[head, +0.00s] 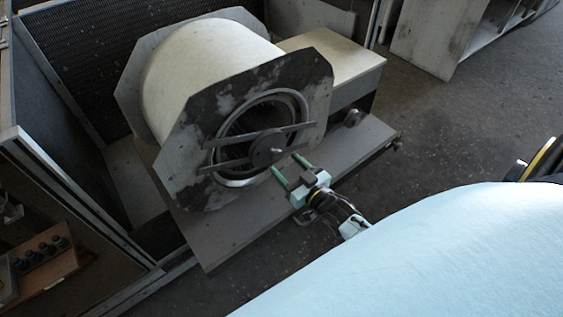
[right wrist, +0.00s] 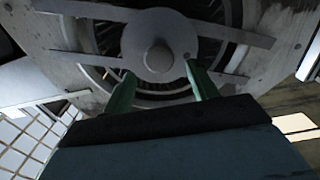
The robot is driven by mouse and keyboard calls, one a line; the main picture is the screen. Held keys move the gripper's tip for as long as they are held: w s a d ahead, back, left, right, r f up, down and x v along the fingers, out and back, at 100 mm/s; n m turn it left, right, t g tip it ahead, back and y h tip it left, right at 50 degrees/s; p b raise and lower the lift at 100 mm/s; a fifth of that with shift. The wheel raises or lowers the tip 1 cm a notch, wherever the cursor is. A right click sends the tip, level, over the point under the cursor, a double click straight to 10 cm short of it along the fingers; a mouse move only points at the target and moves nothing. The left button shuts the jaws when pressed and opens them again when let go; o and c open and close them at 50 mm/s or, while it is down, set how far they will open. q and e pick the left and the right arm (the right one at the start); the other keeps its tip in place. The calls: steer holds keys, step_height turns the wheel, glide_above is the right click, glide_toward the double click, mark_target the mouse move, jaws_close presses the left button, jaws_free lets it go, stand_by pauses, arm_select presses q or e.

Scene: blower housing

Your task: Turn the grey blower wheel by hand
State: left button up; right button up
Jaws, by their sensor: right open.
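The blower housing (head: 205,65) is a pale drum between worn octagonal side plates. Its round inlet faces me, and the grey blower wheel (head: 242,122) shows inside as dark vanes behind two crossbars and a hub disc (head: 266,149). In the right wrist view the hub (right wrist: 158,54) is straight ahead, with the wheel's vanes (right wrist: 160,87) below it. My right gripper (head: 287,163) is open and empty, its two green fingers pointing at the inlet's lower right edge. The fingers also show in the right wrist view (right wrist: 160,88), below the hub; contact cannot be told. My left gripper is out of view.
The housing stands on a grey base plate (head: 225,240) beside a pale box (head: 335,62). A cabinet wall (head: 75,190) stands at left, with a small wooden tray (head: 45,285) at lower left. Dark floor (head: 440,130) is clear at right.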

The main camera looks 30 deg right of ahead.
mark_target(278, 156)
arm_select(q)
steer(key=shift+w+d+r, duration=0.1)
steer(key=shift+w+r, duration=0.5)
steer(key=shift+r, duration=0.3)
arm_select(e)
steer(key=shift+w+a, duration=0.1)
steer(key=shift+w, duration=1.45)
jaws_close()
steer(key=m+p, duration=0.1)
steer(key=m, duration=0.2)
steer(key=shift+m+p, duration=0.3)
steer(key=shift+p, duration=0.05)
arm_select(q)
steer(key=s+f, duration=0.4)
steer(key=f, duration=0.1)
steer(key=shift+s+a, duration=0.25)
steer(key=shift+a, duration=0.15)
arm_select(e)
steer(key=shift+m, duration=0.6)
jaws_free()
